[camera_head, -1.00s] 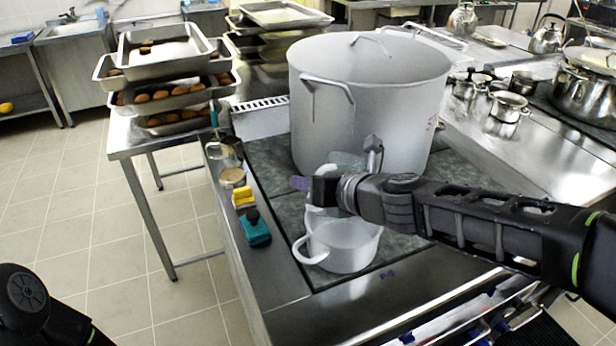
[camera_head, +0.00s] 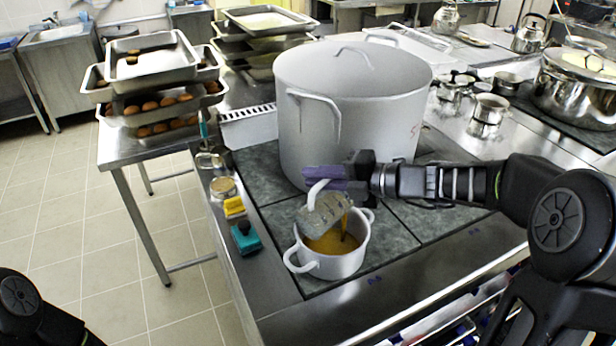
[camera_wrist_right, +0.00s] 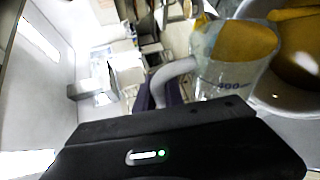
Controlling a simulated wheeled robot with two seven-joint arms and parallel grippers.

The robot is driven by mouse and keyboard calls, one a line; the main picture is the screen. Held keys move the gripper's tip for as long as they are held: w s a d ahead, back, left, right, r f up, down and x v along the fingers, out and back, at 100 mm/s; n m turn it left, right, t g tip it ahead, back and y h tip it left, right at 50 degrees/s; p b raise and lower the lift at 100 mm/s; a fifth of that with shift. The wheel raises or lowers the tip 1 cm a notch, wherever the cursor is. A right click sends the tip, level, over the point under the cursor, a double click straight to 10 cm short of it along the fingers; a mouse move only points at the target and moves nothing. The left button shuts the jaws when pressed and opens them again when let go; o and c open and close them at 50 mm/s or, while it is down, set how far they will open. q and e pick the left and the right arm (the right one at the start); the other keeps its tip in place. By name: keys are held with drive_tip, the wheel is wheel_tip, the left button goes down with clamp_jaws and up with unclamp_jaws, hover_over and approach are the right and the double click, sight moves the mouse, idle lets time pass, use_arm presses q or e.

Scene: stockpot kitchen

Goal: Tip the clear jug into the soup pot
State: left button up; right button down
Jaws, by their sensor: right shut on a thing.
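The clear jug (camera_head: 322,214) is tilted steeply, mouth down, just above the small white soup pot (camera_head: 330,266). An orange-brown stream runs from it, and orange-brown liquid stands in the pot. My right gripper (camera_head: 326,178), with purple fingers, is shut on the jug's white handle. In the right wrist view the jug (camera_wrist_right: 228,72) shows printed marks and orange liquid inside, beside the pot's rim (camera_wrist_right: 268,100). The gripper's purple fingers (camera_wrist_right: 165,95) are at the handle there. My left gripper is out of view; only a dark part of that arm shows at the lower left.
A large lidded grey stockpot (camera_head: 345,120) stands right behind the soup pot. A yellow sponge (camera_head: 234,208) and a teal thing (camera_head: 245,238) lie on the counter's left edge. Stacked trays (camera_head: 155,60) stand at the back left.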

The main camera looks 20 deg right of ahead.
drive_tip(key=shift+w+d+r+m+y+p, duration=0.15)
drive_tip(key=shift+w+d+m+y+p, duration=0.15)
drive_tip(key=shift+d+m+p, duration=0.25)
drive_tip(key=shift+w+d+r+m+y+p, duration=0.1)
drive_tip(key=shift+w+d+m+y+p, duration=0.1)
drive_tip(key=shift+w+d+m+p, duration=0.3)
drive_tip(key=shift+w+d+r+m+y+p, duration=0.2)
drive_tip(key=shift+d+m+p, duration=0.15)
drive_tip(key=shift+d+p, duration=0.2)
drive_tip(key=shift+w+d+r+m+y+p, duration=0.1)
drive_tip(key=shift+d+r+m+y+p, duration=0.15)
drive_tip(key=shift+d+p, duration=0.25)
drive_tip(key=shift+w+d+f+m, duration=0.15)
drive_tip(key=shift+d+m, duration=0.2)
drive_tip(key=shift+w+d+f+t+y, duration=0.15)
drive_tip(key=shift+d+f+t+y, duration=0.1)
drive_tip(key=shift+d+f+t, duration=0.1)
drive_tip(key=shift+w+d+r+m+y+b, duration=0.25)
drive_tip(key=shift+w+d+m+y+b, duration=0.15)
drive_tip(key=shift+d+m+b, duration=0.4)
drive_tip(key=shift+a, duration=0.1)
drive_tip(key=shift+s+a+r+p, duration=0.1)
drive_tip(key=shift+a+p, duration=0.05)
drive_tip(key=shift+p, duration=0.2)
